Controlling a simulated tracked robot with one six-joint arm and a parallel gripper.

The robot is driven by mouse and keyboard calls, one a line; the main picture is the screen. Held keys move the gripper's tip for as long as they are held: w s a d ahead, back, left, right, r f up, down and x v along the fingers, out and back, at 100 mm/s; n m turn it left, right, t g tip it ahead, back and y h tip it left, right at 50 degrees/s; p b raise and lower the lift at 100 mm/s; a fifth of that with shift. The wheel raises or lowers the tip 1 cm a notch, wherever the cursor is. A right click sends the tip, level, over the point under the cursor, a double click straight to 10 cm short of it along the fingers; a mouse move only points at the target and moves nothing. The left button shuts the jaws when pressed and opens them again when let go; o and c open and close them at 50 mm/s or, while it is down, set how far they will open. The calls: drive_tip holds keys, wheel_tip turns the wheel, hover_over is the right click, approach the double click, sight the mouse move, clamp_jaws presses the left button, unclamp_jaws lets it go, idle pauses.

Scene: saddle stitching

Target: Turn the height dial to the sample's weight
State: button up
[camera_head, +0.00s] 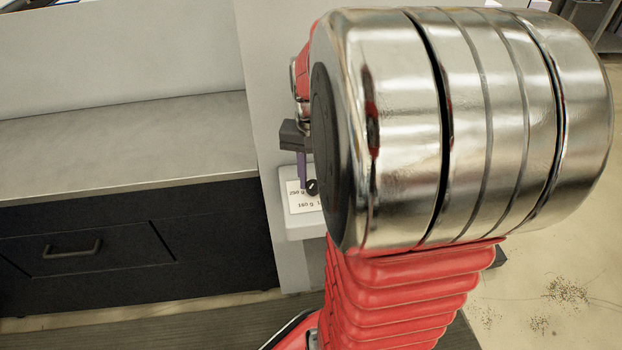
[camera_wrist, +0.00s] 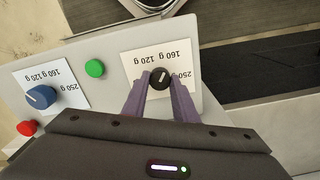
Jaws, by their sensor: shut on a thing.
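My gripper (camera_wrist: 160,88) has its two purple fingers shut on a small round black dial (camera_wrist: 160,77). The dial has a white pointer mark, tilted slightly right of straight up in the wrist view. A white card behind it reads 160 g, 120 g and 250 g, upside down. A blue dial (camera_wrist: 40,97) with a similar card is at the left. No label shows which dial is for height. In the head view my gripper (camera_head: 302,165) and the black dial (camera_head: 312,187) are partly hidden by my arm. No sample is recognisable.
A green button (camera_wrist: 95,69) sits between the dials and a red button (camera_wrist: 27,128) is at the lower left, on the light grey panel (camera_wrist: 120,45). A grey counter (camera_head: 120,145) with dark drawers stands left in the head view. Floor is open at the right.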

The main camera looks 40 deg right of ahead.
sight(312, 183)
drive_tip(key=shift+a, duration=0.1)
drive_tip(key=o, duration=0.7)
drive_tip(key=shift+w, duration=0.1)
drive_tip(key=o, duration=0.3)
drive_tip(key=shift+o, duration=0.2)
wheel_tip(312, 183, up, 14)
drive_tip(key=shift+f, duration=0.2)
